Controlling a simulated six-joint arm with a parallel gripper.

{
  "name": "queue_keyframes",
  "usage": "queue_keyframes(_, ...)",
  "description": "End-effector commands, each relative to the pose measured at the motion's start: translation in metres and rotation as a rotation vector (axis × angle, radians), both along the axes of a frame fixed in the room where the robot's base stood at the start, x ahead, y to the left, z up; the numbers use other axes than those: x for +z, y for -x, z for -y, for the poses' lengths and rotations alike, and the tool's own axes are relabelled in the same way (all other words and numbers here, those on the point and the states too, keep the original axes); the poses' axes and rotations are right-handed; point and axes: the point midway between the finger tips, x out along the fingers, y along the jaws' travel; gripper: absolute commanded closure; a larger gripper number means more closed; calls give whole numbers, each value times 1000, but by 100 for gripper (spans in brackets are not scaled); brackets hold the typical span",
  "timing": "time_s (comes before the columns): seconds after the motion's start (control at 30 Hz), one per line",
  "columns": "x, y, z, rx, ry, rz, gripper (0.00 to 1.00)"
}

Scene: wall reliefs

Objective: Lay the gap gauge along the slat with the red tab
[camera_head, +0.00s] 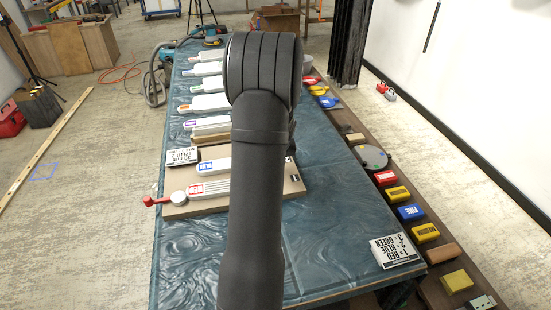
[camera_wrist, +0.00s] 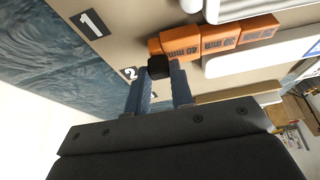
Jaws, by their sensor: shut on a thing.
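In the wrist view, my gripper (camera_wrist: 163,72) is shut on the black grip (camera_wrist: 158,67) of the orange gap gauge (camera_wrist: 220,40), a stepped block marked in mm. The gauge appears between two white slats, over or on the tan board; its exact height is unclear. The slat with the blue tab (camera_wrist: 250,62) lies on the nearer side; another white slat (camera_wrist: 255,9) lies at the top edge. In the head view, the slat with the red tab (camera_head: 218,186) lies in front of the blue-tab slat (camera_head: 218,165). My arm hides the gripper and gauge there.
The tan board (camera_head: 292,185) lies on a blue-covered table (camera_head: 185,245). A red-handled clamp or lever (camera_head: 160,200) sits at its left edge. A sign (camera_head: 396,250) and several coloured blocks stand to the right. More tabbed slats line the table behind. Front left is clear.

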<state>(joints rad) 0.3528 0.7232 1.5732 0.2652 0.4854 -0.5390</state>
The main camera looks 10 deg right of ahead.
Motion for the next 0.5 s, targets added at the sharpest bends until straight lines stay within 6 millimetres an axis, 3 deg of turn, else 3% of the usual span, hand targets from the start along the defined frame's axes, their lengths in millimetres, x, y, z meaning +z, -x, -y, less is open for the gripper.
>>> queue_keyframes(0.43, -9, 0, 0, 0, 1, 1, 100)
queue_keyframes(0.47, -9, 0, 0, 0, 1, 1, 75)
queue_keyframes(0.5, -8, 0, 0, 0, 1, 1, 67)
